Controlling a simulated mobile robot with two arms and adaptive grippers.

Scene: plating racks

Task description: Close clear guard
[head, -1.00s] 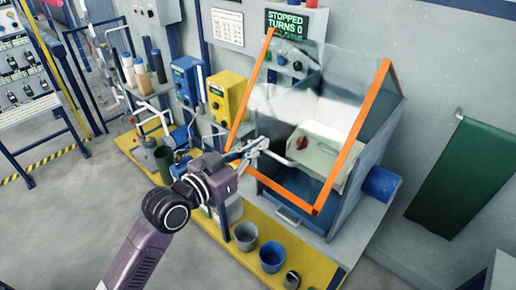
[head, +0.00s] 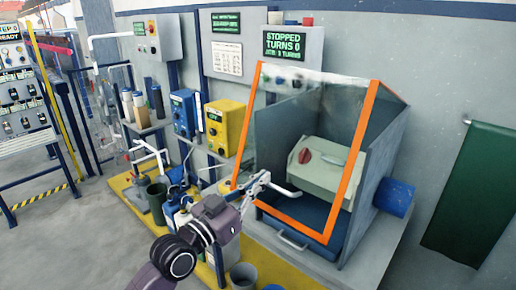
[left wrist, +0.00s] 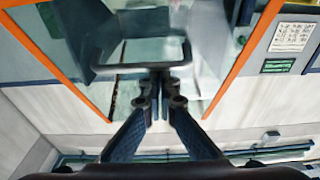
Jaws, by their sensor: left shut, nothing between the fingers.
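The clear guard is a see-through panel in an orange frame (head: 352,160). In the head view it slants across the open front of a grey box (head: 384,140), its lower edge just above the box's front. My left gripper (head: 264,181) is at the guard's lower left, by a pale bar handle (head: 284,191). In the left wrist view the fingers (left wrist: 160,82) are together and overlap the dark-looking handle bar (left wrist: 115,68); I cannot tell whether they touch it. The orange frame (left wrist: 245,55) shows on both sides there. My right gripper is not in view.
Inside the box is a pale unit with a red knob (head: 305,156). A display (head: 290,45) above reads STOPPED, TURNS 0. Yellow (head: 226,125) and blue (head: 184,113) control boxes stand left. A grey bucket (head: 243,276) is near my arm. Open floor lies at the left.

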